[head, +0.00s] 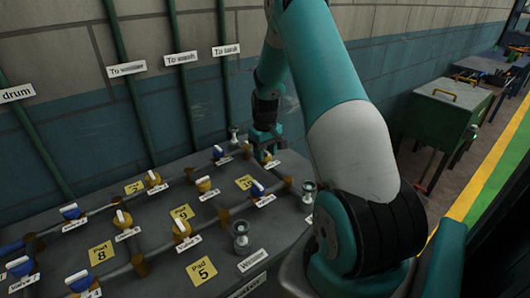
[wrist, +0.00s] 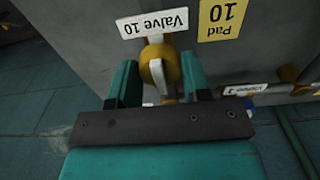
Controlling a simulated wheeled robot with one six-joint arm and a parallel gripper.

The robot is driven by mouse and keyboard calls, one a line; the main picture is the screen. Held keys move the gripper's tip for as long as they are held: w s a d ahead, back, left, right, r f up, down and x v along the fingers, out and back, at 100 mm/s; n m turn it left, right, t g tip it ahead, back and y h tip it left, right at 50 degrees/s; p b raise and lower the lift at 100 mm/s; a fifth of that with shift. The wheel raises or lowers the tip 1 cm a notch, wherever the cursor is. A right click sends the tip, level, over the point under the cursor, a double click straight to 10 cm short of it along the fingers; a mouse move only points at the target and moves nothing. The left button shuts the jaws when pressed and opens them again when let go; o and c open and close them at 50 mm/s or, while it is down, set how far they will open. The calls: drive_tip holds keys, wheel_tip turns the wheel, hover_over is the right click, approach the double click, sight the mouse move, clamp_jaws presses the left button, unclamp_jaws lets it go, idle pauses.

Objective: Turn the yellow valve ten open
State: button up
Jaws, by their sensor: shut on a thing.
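The yellow valve ten (wrist: 158,54) is in the wrist view, with a white lever (wrist: 159,76) on it and a "Valve 10" label (wrist: 154,22) beside it. My gripper (wrist: 160,82) has its two teal fingers on either side of the valve and is shut on it. The fingers and palm hide part of the valve. In the head view my gripper (head: 265,143) is at the far right end of the pipework, and the valve there is mostly hidden behind or under it.
Several other blue and yellow valves, such as a blue one (head: 257,188) and a yellow one (head: 204,186), stand close by on the grey bench (head: 155,210). Grey fittings (head: 240,238) stand near its front edge. A wall with green pipes (head: 133,80) is behind.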

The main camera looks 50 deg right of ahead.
sight(265, 151)
drive_tip(key=o, duration=0.9)
wheel_tip(265, 151, up, 18)
drive_tip(key=shift+f+b, duration=0.25)
drive_tip(key=shift+b, duration=0.7)
drive_tip(key=s+a+r+n+t+y, duration=0.1)
drive_tip(key=s+a+r+n, duration=0.15)
drive_tip(key=a, duration=1.05)
drive_tip(key=s+a+r+n+y, duration=0.1)
drive_tip(key=a+n, duration=0.2)
drive_tip(key=a, duration=1.1)
drive_tip(key=s+a+n, duration=0.1)
drive_tip(key=s+a, duration=0.3)
drive_tip(key=s, duration=0.1)
drive_tip(key=s+a+n+y, duration=0.1)
drive_tip(key=s+a, duration=0.4)
drive_tip(key=s, duration=0.1)
drive_tip(key=s+a+n+g+y, duration=0.1)
drive_tip(key=s+a+n, duration=0.1)
drive_tip(key=s+a, duration=0.3)
drive_tip(key=shift+s+a+f, duration=0.15)
drive_tip(key=shift+s+a, duration=0.1)
drive_tip(key=shift+s, duration=0.35)
